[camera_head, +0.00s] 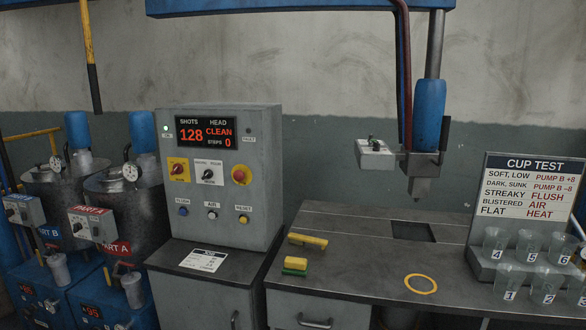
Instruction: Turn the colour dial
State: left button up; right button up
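No dial has a label that I can read as colour. A grey control cabinet (218,185) carries a dark selector knob (208,174) on a white plate, a knob on a yellow plate (178,170) and a red button (240,175). A white box with small controls (375,146) is fixed beside the mixing head (425,165). Boxes with knobs also sit on the Part B tank (22,210) and the Part A tank (93,224). Neither of my grippers shows in this view.
The cabinet display (206,132) reads shots 128, head CLEAN, steps 0. A yellow tool (307,240), a yellow-green block (294,266) and a yellow ring (420,284) lie on the dark bench (350,262). Several numbered cups (514,277) stand by the cup test board (530,187).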

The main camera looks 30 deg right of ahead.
aim_at(376, 145)
jog(key=z, duration=1.55)
